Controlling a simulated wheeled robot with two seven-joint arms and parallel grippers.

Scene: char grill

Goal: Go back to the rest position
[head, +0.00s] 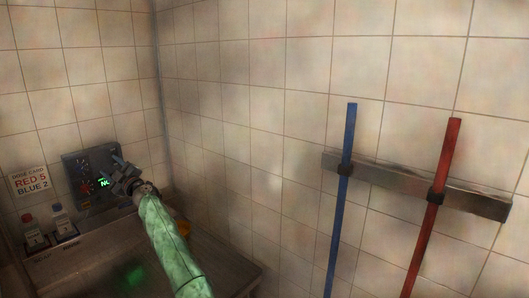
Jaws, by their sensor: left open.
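My left gripper (122,175) is open, at the end of my green arm, over the back of a metal counter at the lower left. It is in front of a dark control panel (78,167) with a small lit green display (104,183). From this view I cannot tell whether it touches the panel. Its jaws look empty. My right gripper is not in view.
A dose card sign (30,182) reads "RED 5, BLUE 2". Two small dispensers, one red-topped (30,228) and one blue-topped (60,217), stand on the metal counter (225,262). A blue pole (343,200) and a red pole (432,210) hang on a wall rack (390,184).

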